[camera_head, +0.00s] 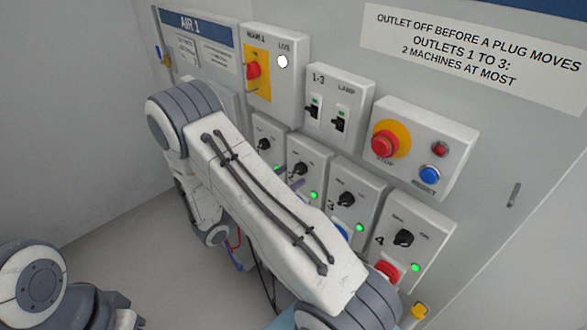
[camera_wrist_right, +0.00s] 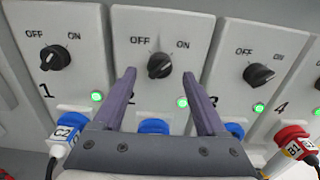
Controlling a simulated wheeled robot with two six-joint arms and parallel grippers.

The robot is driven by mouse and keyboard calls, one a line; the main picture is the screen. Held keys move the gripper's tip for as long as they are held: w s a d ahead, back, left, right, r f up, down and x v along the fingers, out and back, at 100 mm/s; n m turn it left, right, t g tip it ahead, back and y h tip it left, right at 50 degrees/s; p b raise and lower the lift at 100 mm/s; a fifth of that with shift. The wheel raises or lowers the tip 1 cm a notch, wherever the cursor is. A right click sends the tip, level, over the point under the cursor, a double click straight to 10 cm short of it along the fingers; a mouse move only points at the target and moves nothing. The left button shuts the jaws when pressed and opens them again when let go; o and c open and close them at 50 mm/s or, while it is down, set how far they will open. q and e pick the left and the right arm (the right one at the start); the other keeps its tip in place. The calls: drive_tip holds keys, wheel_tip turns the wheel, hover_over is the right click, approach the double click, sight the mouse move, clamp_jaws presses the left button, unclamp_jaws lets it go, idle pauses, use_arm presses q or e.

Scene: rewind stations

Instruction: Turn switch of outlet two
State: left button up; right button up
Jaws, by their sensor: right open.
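The switch of outlet two is a black rotary knob (camera_wrist_right: 159,65) on a pale panel between OFF and ON marks. I cannot tell for sure which mark it points to. A green light (camera_wrist_right: 182,102) glows below it. My right gripper (camera_wrist_right: 159,75) is open, its two purple fingers standing left and right of the knob in the wrist view. I cannot tell whether they touch it. In the head view the knob (camera_head: 299,169) shows beside my right arm, which hides most of the gripper. A blue plug (camera_wrist_right: 154,126) sits below, partly hidden.
Neighbouring knobs for outlet one (camera_wrist_right: 55,57) and outlet three (camera_wrist_right: 258,74) are close on both sides. Lamp switches (camera_head: 339,120), a red stop button (camera_head: 385,143) and a yellow-backed red main switch (camera_head: 254,70) are above. Plugs with cables hang below, including a red one (camera_wrist_right: 292,138).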

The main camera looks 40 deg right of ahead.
drive_tip(key=shift+w+d, duration=0.1)
drive_tip(key=shift+d, duration=1.2)
clamp_jaws()
